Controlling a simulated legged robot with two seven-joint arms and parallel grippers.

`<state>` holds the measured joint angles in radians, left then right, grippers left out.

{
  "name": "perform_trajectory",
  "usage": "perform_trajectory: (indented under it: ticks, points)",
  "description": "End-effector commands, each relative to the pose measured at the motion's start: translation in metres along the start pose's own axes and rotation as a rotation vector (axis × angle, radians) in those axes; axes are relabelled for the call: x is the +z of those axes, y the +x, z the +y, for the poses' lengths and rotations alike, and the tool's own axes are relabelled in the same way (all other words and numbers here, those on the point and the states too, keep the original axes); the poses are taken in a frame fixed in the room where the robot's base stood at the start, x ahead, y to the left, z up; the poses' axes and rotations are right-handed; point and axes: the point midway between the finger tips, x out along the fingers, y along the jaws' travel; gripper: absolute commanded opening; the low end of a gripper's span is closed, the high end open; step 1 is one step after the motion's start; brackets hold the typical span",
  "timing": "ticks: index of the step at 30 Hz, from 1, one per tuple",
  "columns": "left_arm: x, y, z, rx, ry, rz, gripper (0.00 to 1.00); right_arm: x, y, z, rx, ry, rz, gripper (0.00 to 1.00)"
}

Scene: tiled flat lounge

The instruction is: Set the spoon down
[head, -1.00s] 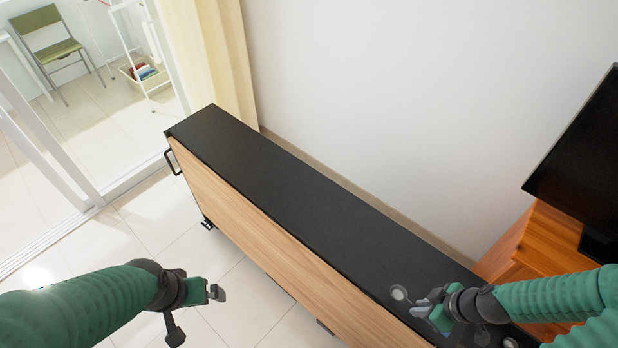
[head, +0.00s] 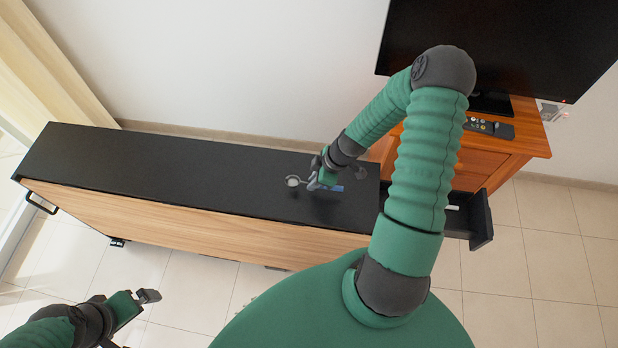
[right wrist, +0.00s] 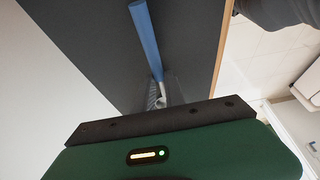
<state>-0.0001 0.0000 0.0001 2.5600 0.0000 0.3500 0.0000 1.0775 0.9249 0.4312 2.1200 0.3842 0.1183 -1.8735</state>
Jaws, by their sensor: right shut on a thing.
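The spoon has a grey round bowl (head: 293,181) and a blue handle, which also shows in the right wrist view (right wrist: 143,35). My right gripper (head: 314,184) is shut on the spoon's shaft, between bowl and handle end. It holds the spoon low over the right part of the black top of a long cabinet (head: 150,165). The bowl points left; I cannot tell whether the spoon touches the top. My left gripper (head: 130,317) is open and empty, over the floor in front of the cabinet.
A wooden TV stand (head: 520,143) with a large dark screen (head: 500,40) and a remote (head: 489,127) stands at the right. A dark open drawer (head: 481,220) sticks out beside the cabinet's right end. The cabinet top left of the spoon is clear.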

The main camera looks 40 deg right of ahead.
Motion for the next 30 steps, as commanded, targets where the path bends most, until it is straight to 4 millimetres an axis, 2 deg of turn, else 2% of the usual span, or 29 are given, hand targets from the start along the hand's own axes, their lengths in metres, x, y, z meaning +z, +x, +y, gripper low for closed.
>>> perform_trajectory:
  ticks: [7, 12, 19, 20, 24, 30]
  points:
    - [-0.002, -0.008, 0.0, 0.0, 0.0, 0.0, 1.0, -0.018, 0.009, 0.023, 0.0, -0.003, 0.0, 0.0]
    - [-0.003, -0.012, 0.0, 0.0, 0.0, 0.0, 1.0, -0.004, 0.038, 0.021, -0.003, 0.004, 0.002, 0.0]
    - [-0.003, -0.011, 0.0, 0.0, 0.0, 0.0, 1.0, -0.002, 0.042, 0.022, -0.001, 0.001, 0.0, 0.0]
    - [-0.003, -0.011, 0.0, 0.0, 0.0, 0.0, 1.0, -0.002, 0.042, 0.021, -0.001, 0.001, 0.0, 0.18]
    - [-0.003, -0.011, 0.0, 0.0, 0.0, 0.0, 1.0, -0.002, 0.042, 0.021, 0.0, 0.001, 0.0, 0.36]
    - [-0.003, -0.011, 0.0, 0.0, 0.0, 0.0, 1.0, -0.002, 0.042, 0.021, 0.0, 0.001, 0.0, 0.36]
